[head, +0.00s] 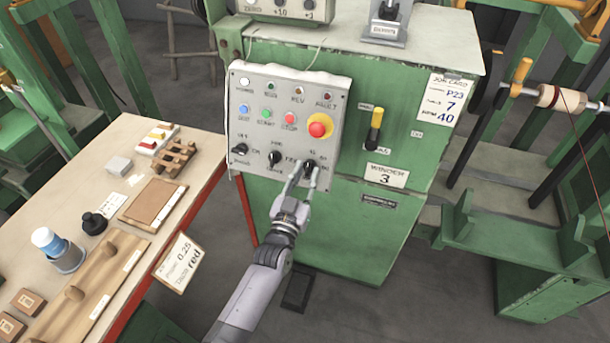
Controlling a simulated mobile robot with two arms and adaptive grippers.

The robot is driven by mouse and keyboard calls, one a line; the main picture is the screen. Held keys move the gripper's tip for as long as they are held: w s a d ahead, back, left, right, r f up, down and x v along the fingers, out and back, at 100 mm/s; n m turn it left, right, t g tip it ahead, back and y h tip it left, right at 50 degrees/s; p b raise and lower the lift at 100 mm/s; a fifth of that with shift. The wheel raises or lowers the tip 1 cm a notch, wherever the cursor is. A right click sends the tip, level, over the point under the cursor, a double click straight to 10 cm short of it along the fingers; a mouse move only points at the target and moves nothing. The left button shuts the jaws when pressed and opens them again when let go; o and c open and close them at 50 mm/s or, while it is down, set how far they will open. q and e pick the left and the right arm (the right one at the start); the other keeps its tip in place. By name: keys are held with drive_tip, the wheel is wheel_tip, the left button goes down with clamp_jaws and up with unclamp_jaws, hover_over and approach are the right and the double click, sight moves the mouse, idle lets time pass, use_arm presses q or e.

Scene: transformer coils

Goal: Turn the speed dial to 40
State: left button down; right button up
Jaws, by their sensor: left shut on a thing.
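The grey control panel (260,137) is on the front of the green winder cabinet. Its bottom row holds several black knobs. My left gripper (309,168) is shut on the black knob at the right end of that row, with one finger on each side. The fingers cover part of this knob and its labels, so I cannot read its setting. The middle knob (275,159) and the left knob (239,149) are clear of the gripper. The job card (443,100) at the cabinet's upper right shows P23, 7 and 40. My right gripper is not in view.
A red button on a yellow base (318,130) sits just above the gripped knob. A yellow-handled lever (375,125) stands out right of the panel.

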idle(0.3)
use_arm(q)
drive_tip(key=c, duration=1.7)
unclamp_jaws()
drive_tip(key=v, duration=1.2)
drive_tip(key=shift+f, duration=0.1)
